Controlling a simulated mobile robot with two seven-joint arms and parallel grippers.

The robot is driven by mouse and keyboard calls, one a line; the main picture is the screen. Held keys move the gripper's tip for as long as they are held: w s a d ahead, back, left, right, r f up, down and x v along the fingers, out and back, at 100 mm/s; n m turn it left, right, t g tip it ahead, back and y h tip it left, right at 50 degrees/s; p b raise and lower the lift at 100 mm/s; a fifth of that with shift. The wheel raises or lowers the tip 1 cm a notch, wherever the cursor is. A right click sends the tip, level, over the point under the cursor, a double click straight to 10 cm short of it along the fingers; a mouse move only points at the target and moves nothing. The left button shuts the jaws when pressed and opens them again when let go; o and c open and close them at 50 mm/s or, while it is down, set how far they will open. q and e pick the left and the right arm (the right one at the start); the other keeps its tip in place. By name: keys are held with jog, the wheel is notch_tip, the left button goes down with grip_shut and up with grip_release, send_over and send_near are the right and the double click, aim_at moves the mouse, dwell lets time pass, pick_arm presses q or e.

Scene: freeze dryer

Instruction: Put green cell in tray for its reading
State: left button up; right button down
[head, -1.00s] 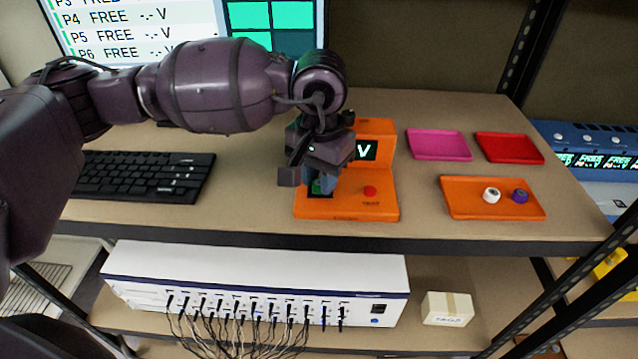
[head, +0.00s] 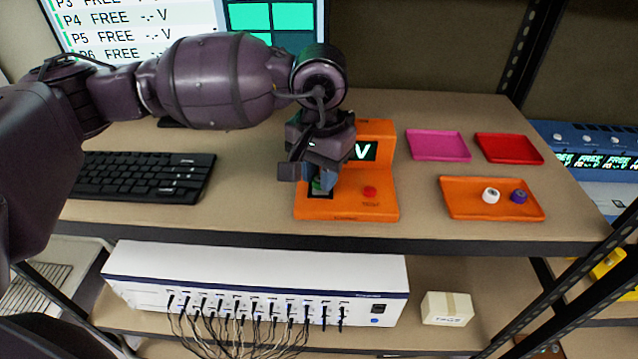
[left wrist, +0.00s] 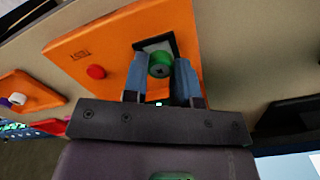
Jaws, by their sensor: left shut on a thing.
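My left gripper (head: 322,184) is shut on the green cell (head: 317,187), just above the dark square well of the orange tester (head: 350,207). In the left wrist view the green cell (left wrist: 160,65) sits between the two blue-grey fingertips, its round end facing the camera, in front of the dark well (left wrist: 155,44). The tester's display (head: 362,151) shows a "V", with any digits hidden by my gripper. The orange tray (head: 465,208) at the right holds a white cell (head: 490,195) and a purple cell (head: 519,196). My right gripper is not in view.
A magenta tray (head: 438,145) and a red tray (head: 508,148) lie empty behind the orange tray. The tester has a red button (head: 370,192). A keyboard (head: 140,177) is at the left, and a monitor stands behind. A white cabled unit (head: 250,268) is on the shelf below.

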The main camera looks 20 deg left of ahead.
pick_arm(q)
jog(key=shift+r, duration=0.6)
jog(key=shift+r+p, duration=0.35)
jog(key=shift+r, duration=1.05)
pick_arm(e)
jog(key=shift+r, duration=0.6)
